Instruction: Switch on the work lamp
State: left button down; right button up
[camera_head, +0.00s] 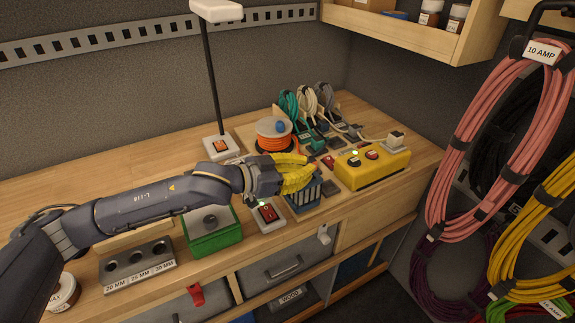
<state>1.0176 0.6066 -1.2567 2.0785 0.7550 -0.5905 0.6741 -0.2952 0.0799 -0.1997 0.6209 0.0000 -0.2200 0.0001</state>
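The work lamp has a pale head (216,10) on a thin black post. Its white base (221,147) stands on the bench and carries an orange-red switch (221,145). I see no clear pool of light under the head. My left gripper (311,169) has yellow fingers that look spread apart, with nothing seen between them. It is over the bench to the right of the lamp base, above a blue ribbed block (303,197), and apart from the lamp. My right gripper is not in view.
A second red switch (267,213) on a white plate sits at the bench's front edge, below my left wrist. A green box (213,240), a yellow box with buttons (371,167) and an orange cord reel (275,135) stand nearby. Coiled cords (480,150) hang right. The bench's back left is clear.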

pick_arm(q)
jog(key=shift+s+f+m, duration=0.15)
jog(key=shift+f+m, duration=0.1)
jog(key=shift+m, duration=0.15)
jog(key=shift+d+r, duration=0.1)
jog(key=shift+d, duration=0.05)
jog(key=shift+r, duration=0.4)
jog(key=r, duration=0.3)
jog(key=shift+s+a+r, duration=0.15)
jog(key=shift+s+a, duration=0.25)
jog(key=v, duration=0.9)
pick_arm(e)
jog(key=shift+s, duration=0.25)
pick_arm(q)
jog(key=shift+s, duration=0.1)
jog(key=shift+d, duration=0.1)
